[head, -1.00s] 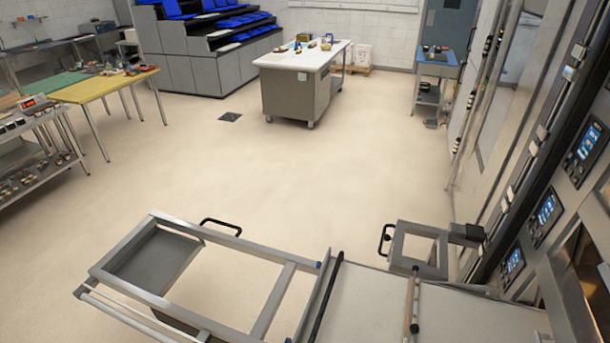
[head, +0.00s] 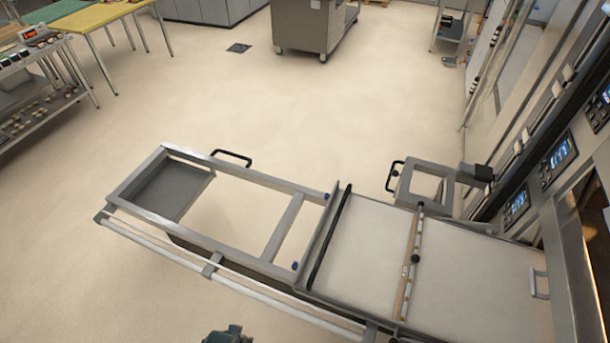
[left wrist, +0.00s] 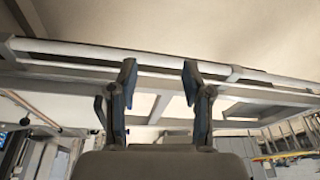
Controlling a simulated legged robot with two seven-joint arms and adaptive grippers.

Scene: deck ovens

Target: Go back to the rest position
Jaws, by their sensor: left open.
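My left gripper (left wrist: 158,85) is open and empty in the left wrist view, its two fingers well apart. Beyond the fingers runs the white rail (left wrist: 75,50) of the metal loader frame. In the head view a small dark part at the bottom edge (head: 228,336) looks like the tip of one of my arms; which arm cannot be told. It is apart from the loader frame (head: 285,225) in the picture. My right gripper is not identifiable in either view.
The loader's pale belt (head: 365,245) reaches right to the deck oven (head: 575,240) with its lit control panels (head: 560,157). Black handles (head: 232,157) stick up from the frame. Open floor (head: 330,110) lies behind. A grey wheeled cabinet (head: 305,27) and a yellow-topped table (head: 90,15) stand farther back.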

